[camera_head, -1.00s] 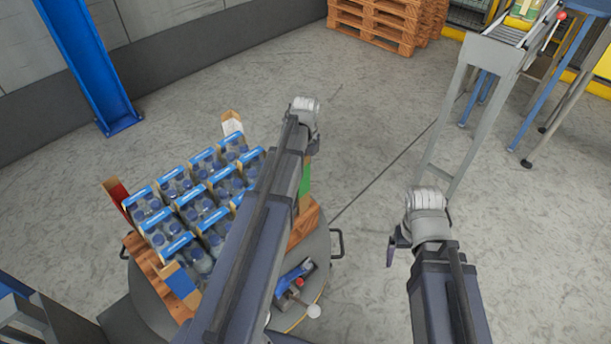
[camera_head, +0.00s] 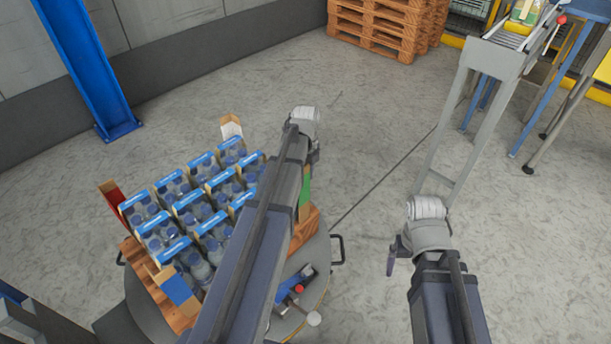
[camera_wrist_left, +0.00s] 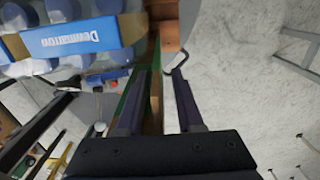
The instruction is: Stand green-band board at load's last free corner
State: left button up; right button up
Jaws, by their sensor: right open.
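The green-band board (camera_head: 305,188) stands upright at the right corner of the load, partly hidden behind my left arm. In the left wrist view its green and tan edge (camera_wrist_left: 155,88) lies between the fingers of my left gripper (camera_wrist_left: 161,80). The fingers are apart, with a pale gap between the board and the right finger. The load of bottle packs (camera_head: 185,212) stands on a wooden pallet (camera_head: 147,272). A red-band board (camera_head: 111,196), a pale-topped board (camera_head: 231,127) and a blue-band board (camera_head: 180,288) stand at the other corners. My right gripper (camera_head: 394,258) is open and empty.
The pallet sits on a round grey turntable (camera_head: 140,318) with side handles. A blue tool (camera_head: 296,283) lies at its front. A conveyor (camera_head: 497,50) stands at upper right, stacked pallets (camera_head: 385,25) at the back, a blue post (camera_head: 85,65) at left. Floor between is clear.

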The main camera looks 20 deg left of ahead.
pick_arm(q)
jog(key=shift+r, duration=0.1)
notch_tip(320, 180, up, 12)
jog(key=p, duration=1.2)
jog(key=shift+r, duration=0.1)
jog(key=s+d+n, duration=0.9)
jog(key=d, duration=0.2)
jog(key=s+d+n+y, duration=0.1)
jog(key=s+d+n, duration=0.8)
jog(key=d, duration=0.3)
jog(key=shift+d, duration=0.3)
jog(key=shift+s, duration=0.1)
